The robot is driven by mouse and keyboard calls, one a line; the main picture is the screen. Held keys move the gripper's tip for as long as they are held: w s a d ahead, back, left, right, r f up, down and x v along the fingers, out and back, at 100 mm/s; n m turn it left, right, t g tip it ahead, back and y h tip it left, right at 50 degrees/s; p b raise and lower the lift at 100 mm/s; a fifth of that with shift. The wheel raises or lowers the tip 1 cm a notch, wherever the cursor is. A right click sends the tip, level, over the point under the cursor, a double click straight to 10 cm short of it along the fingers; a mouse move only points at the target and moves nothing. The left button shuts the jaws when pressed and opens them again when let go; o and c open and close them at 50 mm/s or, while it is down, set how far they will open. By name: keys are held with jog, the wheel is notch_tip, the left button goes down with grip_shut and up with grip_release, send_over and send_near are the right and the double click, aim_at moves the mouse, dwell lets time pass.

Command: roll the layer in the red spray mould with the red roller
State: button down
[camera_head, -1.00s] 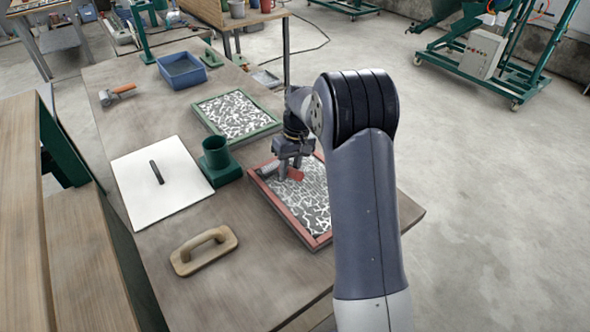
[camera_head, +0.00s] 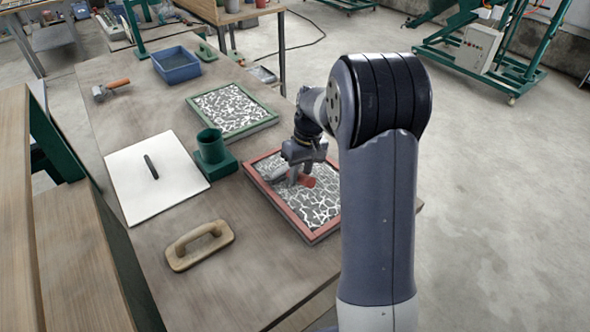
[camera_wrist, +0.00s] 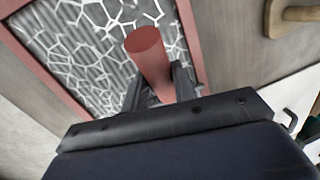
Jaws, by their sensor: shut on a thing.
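The red spray mould (camera_head: 286,208) is a shallow tray with a red frame on the right side of the table. A grey layer with a white web pattern (camera_head: 315,205) lies inside it. My gripper (camera_head: 298,180) is over the mould's upper part, shut on the red handle of the red roller (camera_head: 307,181). In the wrist view the red handle (camera_wrist: 148,52) stands out between the fingers (camera_wrist: 158,85), above the webbed layer (camera_wrist: 85,50).
A green-framed mould (camera_head: 262,122) lies behind the red one. A green cup-shaped holder (camera_head: 213,155), a white board with a dark handle (camera_head: 185,180) and a wooden float (camera_head: 200,246) are left of it. A blue bin (camera_head: 177,66) and an orange-handled roller (camera_head: 112,88) lie farther back.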

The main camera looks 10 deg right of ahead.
jog(key=shift+s+d+b, duration=0.35)
jog(key=shift+s+d, duration=0.5)
jog(key=shift+s, duration=1.2)
jog(key=shift+s+d+b, duration=0.35)
jog(key=shift+s+d, duration=0.45)
jog(key=shift+s, duration=1.2)
jog(key=shift+s+d+b, duration=0.35)
jog(key=shift+s+d, duration=0.5)
jog(key=shift+s, duration=1.2)
jog(key=s, duration=0.1)
jog(key=s+d, duration=0.1)
jog(key=s, duration=0.1)
jog(key=shift+s+d, duration=0.25)
jog(key=shift+s, duration=0.1)
notch_tip(320, 180, up, 7)
jog(key=p, duration=0.6)
